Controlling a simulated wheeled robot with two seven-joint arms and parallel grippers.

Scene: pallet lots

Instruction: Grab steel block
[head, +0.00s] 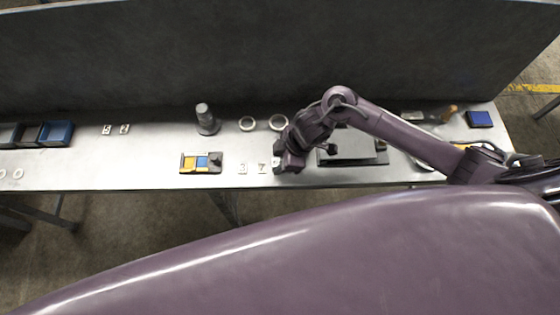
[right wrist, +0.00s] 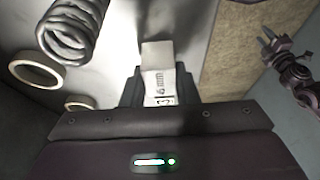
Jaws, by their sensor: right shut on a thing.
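The steel block (right wrist: 157,53) is a pale, narrow block with dark print on its face, partly reading "mm". My right gripper (right wrist: 158,80) is shut on it, one dark finger on each side, and its far end sticks out past the fingertips. In the head view my right gripper (head: 287,167) is low at the bench's front edge, right of the small number tiles (head: 252,168). The block is mostly hidden by the gripper there. I cannot tell if it touches the bench.
The grey bench (head: 120,172) has a tall dark back panel (head: 250,60). A tray with yellow and blue pieces (head: 201,163) lies left of the gripper. A coiled post (head: 206,120) and two rings (head: 247,124) stand behind. A dark plate (head: 352,150) lies to the right.

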